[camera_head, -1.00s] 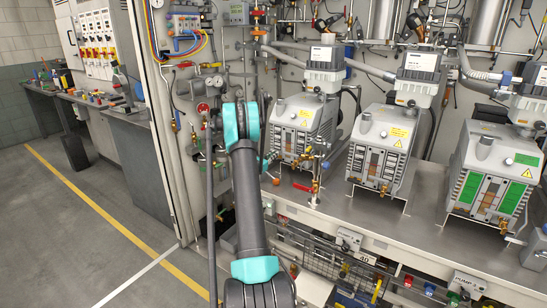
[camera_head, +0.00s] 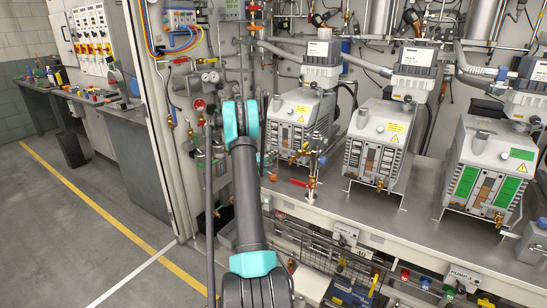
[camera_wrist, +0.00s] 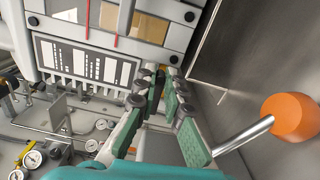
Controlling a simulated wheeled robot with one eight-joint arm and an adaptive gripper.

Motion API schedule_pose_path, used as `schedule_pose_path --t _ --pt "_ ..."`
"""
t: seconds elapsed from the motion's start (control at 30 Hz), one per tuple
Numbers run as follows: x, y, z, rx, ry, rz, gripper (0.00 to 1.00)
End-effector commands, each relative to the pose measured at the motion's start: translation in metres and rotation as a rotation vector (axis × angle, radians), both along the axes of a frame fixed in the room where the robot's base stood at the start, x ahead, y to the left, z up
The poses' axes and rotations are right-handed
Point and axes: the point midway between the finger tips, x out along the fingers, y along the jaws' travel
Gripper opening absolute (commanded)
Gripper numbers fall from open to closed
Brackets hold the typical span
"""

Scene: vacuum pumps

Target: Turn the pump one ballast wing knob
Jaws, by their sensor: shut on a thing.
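The leftmost grey vacuum pump (camera_head: 297,108), which I take to be pump one, stands on the metal bench with a small brass fitting (camera_head: 293,158) low on its front. In the wrist view its front panel (camera_wrist: 105,60) fills the upper left. My gripper (camera_wrist: 160,82) has its teal-padded fingers reaching to the lower edge of this panel. The fingertips are close together around a small, dark, mostly hidden part, which appears to be the wing knob. The knob's shape and angle cannot be made out.
An orange ball-ended lever (camera_wrist: 292,117) is close to the right of my fingers in the wrist view. Small gauges (camera_wrist: 33,159) and pipes lie at the lower left. Two more pumps (camera_head: 378,137) (camera_head: 490,165) stand to the right on the bench. The floor at left is clear.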

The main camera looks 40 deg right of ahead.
Motion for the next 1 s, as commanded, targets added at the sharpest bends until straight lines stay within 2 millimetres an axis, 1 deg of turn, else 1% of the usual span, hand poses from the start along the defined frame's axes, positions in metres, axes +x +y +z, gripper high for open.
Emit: schedule_pose_path --t 0.03,0.07,0.2,0.23,0.6,1.0 --pt "-0.001 0.0 -0.002 0.024 -0.055 -0.001 0.0" --pt "-0.001 0.0 -0.002 0.026 -0.06 -0.001 0.12" --pt "-0.001 0.0 -0.002 0.023 -0.053 -0.001 0.29" --pt "0.0 0.0 -0.002 0.023 -0.053 -0.001 0.32" --pt "-0.001 0.001 -0.001 0.021 -0.051 0.0 0.32" --pt "-0.005 0.014 -0.001 0.021 -0.051 0.0 0.32"
